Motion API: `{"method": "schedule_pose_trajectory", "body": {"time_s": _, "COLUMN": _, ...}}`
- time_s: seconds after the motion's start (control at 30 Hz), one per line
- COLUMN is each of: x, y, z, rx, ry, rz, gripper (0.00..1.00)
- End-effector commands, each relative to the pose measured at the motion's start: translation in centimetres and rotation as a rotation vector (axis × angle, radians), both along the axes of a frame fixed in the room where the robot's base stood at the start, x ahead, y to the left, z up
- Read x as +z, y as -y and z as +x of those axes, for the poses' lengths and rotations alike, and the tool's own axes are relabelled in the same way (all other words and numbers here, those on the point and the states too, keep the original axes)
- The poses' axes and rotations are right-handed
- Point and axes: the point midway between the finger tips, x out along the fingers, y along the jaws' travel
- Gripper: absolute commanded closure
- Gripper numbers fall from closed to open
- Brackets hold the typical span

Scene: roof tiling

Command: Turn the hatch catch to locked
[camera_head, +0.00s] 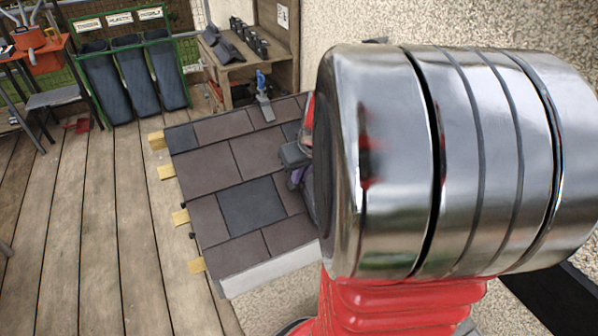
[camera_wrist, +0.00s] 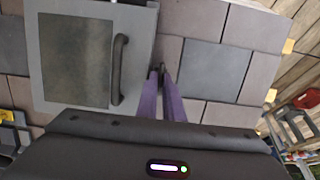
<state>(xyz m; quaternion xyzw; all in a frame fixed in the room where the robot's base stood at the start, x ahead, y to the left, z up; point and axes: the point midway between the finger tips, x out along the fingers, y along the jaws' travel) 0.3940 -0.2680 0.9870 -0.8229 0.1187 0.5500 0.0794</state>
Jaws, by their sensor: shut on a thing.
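The hatch (camera_wrist: 136,55) is a grey framed panel with a dark pane and a dark bar handle (camera_wrist: 119,70). It lies flat among the roof tiles at the left of the wrist view, and its lid looks closed. My gripper (camera_wrist: 161,72) has purple fingers, close together just right of the hatch's edge. They are shut on the small dark catch (camera_wrist: 162,67), which is mostly hidden between the fingertips, so its angle cannot be told. In the head view my arm hides the hatch and the catch; only a bit of my purple gripper shows at the arm's left edge.
Brown and slate-grey tiles (camera_head: 212,164) cover the sloping roof, with yellow batten ends at its left edge. A blue-handled tool (camera_head: 263,85) lies at the top. A green rack with dark bins (camera_head: 135,75) and a wooden shelf (camera_head: 250,70) stand behind. The plank deck (camera_head: 90,220) is mostly clear.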

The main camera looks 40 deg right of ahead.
Motion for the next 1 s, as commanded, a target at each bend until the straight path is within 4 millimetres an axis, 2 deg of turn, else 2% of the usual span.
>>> {"method": "schedule_pose_trajectory", "body": {"time_s": 0.1, "x": 0.01, "y": 0.04, "z": -0.01, "rx": 0.0, "ry": 0.0, "rz": -0.001, "gripper": 1.0}}
{"method": "schedule_pose_trajectory", "body": {"time_s": 0.13, "x": -0.03, "y": 0.77, "z": 0.0, "rx": -0.003, "ry": 0.0, "rz": 0.0, "gripper": 1.0}}
{"method": "schedule_pose_trajectory", "body": {"time_s": 0.57, "x": 0.05, "y": 0.17, "z": 0.02, "rx": -0.058, "ry": 0.012, "rz": 0.034, "gripper": 1.0}}
{"method": "schedule_pose_trajectory", "body": {"time_s": 1.0, "x": -0.03, "y": 0.53, "z": -0.2, "rx": -0.32, "ry": 0.062, "rz": 0.202, "gripper": 1.0}}
